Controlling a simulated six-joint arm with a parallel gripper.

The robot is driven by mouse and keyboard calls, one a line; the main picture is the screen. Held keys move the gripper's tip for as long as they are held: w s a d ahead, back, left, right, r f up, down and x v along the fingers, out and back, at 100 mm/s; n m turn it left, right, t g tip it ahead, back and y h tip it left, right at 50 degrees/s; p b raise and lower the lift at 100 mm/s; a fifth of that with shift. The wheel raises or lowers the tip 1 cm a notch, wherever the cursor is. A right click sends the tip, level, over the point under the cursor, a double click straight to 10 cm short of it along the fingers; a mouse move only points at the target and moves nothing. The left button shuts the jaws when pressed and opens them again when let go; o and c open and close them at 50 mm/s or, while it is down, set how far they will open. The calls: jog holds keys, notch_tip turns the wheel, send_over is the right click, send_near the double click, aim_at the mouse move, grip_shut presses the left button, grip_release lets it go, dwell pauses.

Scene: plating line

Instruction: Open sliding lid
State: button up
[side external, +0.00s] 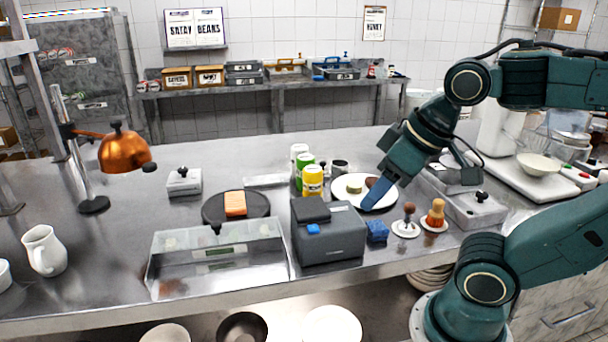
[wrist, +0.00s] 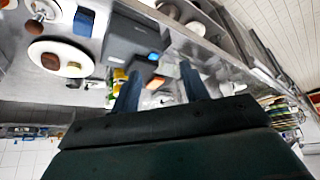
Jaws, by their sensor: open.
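A dark grey box (side external: 332,237) stands near the counter's front edge, with a darker raised lid piece (side external: 309,209) and a small blue tab (side external: 313,229) on top. I cannot tell from the pictures whether this is the sliding lid. The box (wrist: 132,38) and its blue tab (wrist: 153,57) also show beyond my fingers in the wrist view. My gripper (side external: 374,200) is right of the box, over the plate's front edge. In the wrist view my gripper (wrist: 160,72) has its two fingers apart, with nothing held between them.
A white plate (side external: 352,201) with food lies behind the box. A clear-sided case (side external: 215,262) is close on the left. Yellow and green cans (side external: 312,181) stand behind.

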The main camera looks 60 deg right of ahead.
jog(key=w+r+g, duration=0.1)
jog(key=w+r, duration=0.3)
jog(key=w, duration=0.4)
jog(key=g, duration=0.5)
send_over(216, 224)
notch_tip(216, 224, down, 6)
jog(key=shift+w+d+f, duration=0.1)
jog(key=shift+f, duration=0.05)
jog(key=shift+f, duration=6.8)
grip_shut()
